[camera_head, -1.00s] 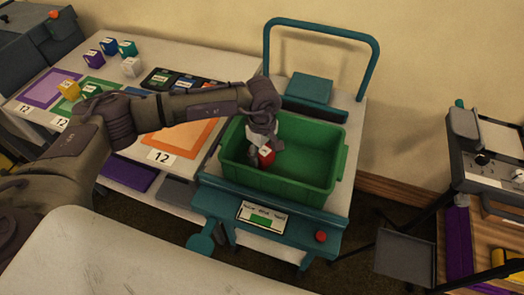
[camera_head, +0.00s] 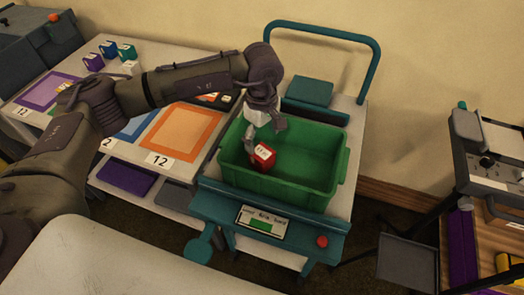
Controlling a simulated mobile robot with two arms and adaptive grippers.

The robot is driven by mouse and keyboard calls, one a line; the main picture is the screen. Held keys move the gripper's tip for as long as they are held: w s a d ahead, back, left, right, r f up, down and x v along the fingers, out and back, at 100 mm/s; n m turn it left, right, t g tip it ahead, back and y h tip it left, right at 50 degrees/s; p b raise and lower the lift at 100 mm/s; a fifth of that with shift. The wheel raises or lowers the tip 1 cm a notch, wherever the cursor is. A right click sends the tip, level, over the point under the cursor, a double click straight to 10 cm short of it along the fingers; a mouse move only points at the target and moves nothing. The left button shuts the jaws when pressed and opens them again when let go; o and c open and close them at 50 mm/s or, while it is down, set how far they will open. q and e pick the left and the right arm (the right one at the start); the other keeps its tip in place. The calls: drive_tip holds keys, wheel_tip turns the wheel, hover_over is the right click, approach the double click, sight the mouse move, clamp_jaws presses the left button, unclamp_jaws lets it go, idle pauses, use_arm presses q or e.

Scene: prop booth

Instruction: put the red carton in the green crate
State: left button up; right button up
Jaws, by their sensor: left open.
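The red carton (camera_head: 264,157) with a white label is inside the green crate (camera_head: 318,197), towards its left end, and looks tilted. The crate stands on a teal-framed trolley with a raised handle. My left gripper (camera_head: 264,135) is open just above the carton, over the left part of the crate. One finger hangs close beside the carton's left side; I cannot tell whether it touches. My right gripper is not in view.
A table at the left holds an orange mat (camera_head: 206,130), a blue mat and several small cartons (camera_head: 108,49) at the back. A grey equipment stand (camera_head: 490,150) is at the right. The crate's right part is empty.

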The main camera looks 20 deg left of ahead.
sight(262, 152)
use_arm(q)
drive_tip(key=shift+r+b, duration=0.3)
drive_tip(key=shift+r, duration=1.8)
